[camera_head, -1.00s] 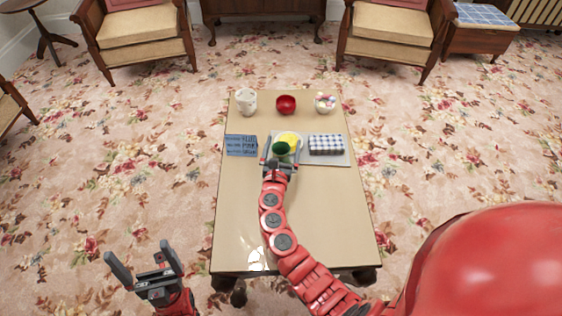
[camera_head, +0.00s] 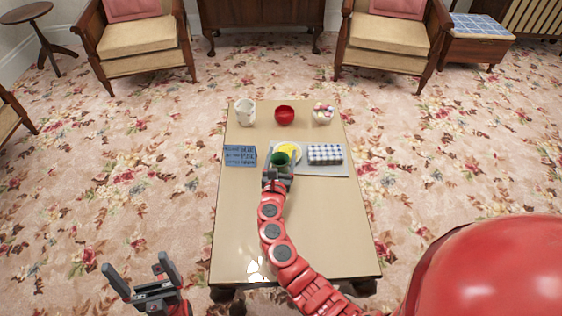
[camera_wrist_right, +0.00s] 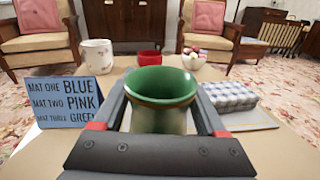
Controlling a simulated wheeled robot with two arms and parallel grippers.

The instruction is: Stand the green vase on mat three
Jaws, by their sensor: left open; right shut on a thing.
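The green vase (camera_wrist_right: 163,85) is held in my right gripper (camera_wrist_right: 164,122), between its two fingers. In the right wrist view its wide mouth faces up and its lower part is hidden by the gripper. No mat is clearly seen. My left gripper (camera_head: 142,274) is open and empty, off the table's left side.
A blue-and-white checked block (camera_head: 325,154) lies on the tray's right. A white cup (camera_head: 245,112), a red bowl (camera_head: 284,115) and a bowl of pale round things (camera_head: 323,114) line the far end. The near table (camera_head: 330,240) is mostly clear beside my right arm.

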